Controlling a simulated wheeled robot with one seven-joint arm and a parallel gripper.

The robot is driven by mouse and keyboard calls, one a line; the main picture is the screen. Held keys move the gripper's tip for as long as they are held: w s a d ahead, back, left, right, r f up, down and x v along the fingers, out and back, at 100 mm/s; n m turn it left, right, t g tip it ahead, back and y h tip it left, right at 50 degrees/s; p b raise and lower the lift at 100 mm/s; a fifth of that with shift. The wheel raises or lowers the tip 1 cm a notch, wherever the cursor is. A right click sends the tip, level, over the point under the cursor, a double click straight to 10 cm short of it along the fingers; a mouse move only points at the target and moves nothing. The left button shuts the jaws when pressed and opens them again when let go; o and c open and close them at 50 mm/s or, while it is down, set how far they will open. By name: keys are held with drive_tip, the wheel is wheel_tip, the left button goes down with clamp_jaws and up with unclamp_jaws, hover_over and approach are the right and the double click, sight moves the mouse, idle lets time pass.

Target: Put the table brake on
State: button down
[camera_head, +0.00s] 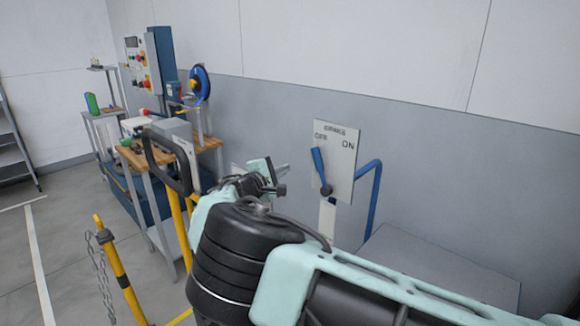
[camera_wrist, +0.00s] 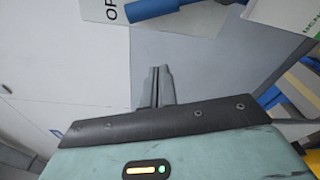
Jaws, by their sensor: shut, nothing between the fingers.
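The brake plate (camera_head: 345,155) is a pale panel marked OFF at left and ON at right. Its blue lever (camera_head: 317,163) rises from a dark pivot and leans left, toward OFF. In the wrist view, part of the plate (camera_wrist: 107,6) with the letters "OF" and the blue lever (camera_wrist: 155,8) show at the top edge. My gripper (camera_head: 284,169) is left of the lever and apart from it in the head view. In the wrist view my gripper (camera_wrist: 158,70) has its fingers together and empty, pointing toward the lever. The lever's full length is cut off there.
A grey tabletop (camera_head: 440,262) lies right of the plate, with a bent blue tube (camera_head: 372,185) beside it. A yellow post (camera_head: 118,270) with a chain stands at left. A cluttered workbench (camera_head: 208,143) stands behind, along the wall. Floor at far left is clear.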

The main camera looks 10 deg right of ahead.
sight(320, 170)
drive_tip(key=w+d+r+p, duration=0.1)
drive_tip(key=w+d+p, duration=0.1)
drive_tip(key=d+p, duration=0.3)
drive_tip(key=d, duration=0.2)
drive_tip(key=shift+w+d, duration=0.15)
drive_tip(key=shift+d, duration=0.2)
drive_tip(key=shift+b, duration=0.3)
